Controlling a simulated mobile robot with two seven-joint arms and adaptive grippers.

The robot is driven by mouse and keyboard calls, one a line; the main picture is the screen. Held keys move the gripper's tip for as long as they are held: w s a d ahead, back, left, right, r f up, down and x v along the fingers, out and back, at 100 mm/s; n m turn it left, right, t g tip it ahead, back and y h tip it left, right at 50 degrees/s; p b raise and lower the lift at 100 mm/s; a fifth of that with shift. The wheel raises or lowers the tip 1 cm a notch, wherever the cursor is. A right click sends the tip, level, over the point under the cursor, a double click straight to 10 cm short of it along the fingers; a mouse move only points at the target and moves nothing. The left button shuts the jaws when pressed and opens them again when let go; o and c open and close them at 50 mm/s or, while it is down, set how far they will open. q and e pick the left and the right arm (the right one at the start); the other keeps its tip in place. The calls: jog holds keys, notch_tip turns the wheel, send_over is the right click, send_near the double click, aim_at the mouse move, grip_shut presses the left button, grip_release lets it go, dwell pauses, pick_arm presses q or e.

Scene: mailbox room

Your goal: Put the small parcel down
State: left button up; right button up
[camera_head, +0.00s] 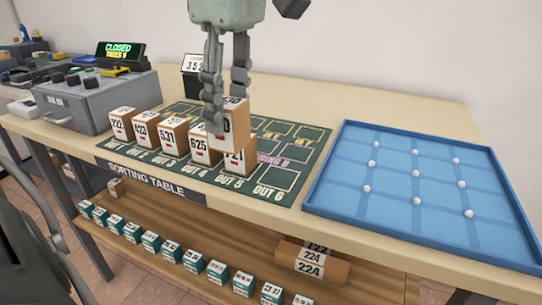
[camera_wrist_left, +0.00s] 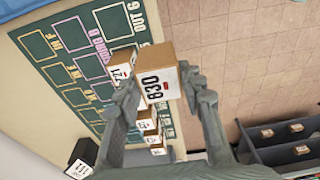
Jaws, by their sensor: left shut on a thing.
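My left gripper (camera_head: 226,88) comes down from the top of the head view. It is shut on a small brown parcel (camera_head: 233,122) with a white number label that seems to end in 30. In the left wrist view the same parcel (camera_wrist_left: 158,82) is between the fingers (camera_wrist_left: 160,92). In the head view it is right above another small parcel (camera_head: 240,162) near OUT 5, partly covering it. I cannot tell whether the two touch. My right gripper is not in view.
Several small parcels (camera_head: 147,130) stand in a row on the green sorting mat (camera_head: 290,180). The OUT 6 square (camera_head: 272,190) is bare. A blue tray (camera_head: 410,236) with white balls lies to the right. A grey control box (camera_head: 85,98) stands left. A shelf (camera_head: 190,225) below holds small boxes.

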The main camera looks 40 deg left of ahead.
pick_arm(q)
jog(key=w+d+f, duration=0.1)
jog(key=w+f, duration=0.1)
jog(key=f, duration=0.1)
jog(key=w+f, duration=0.3)
jog(key=w+d+f, duration=0.1)
jog(key=w+f, duration=0.2)
jog(key=shift+w+d+p, duration=0.1)
jog(key=shift+d+p, duration=0.25)
jog(key=shift+p, duration=0.05)
jog(key=shift+f, duration=0.2)
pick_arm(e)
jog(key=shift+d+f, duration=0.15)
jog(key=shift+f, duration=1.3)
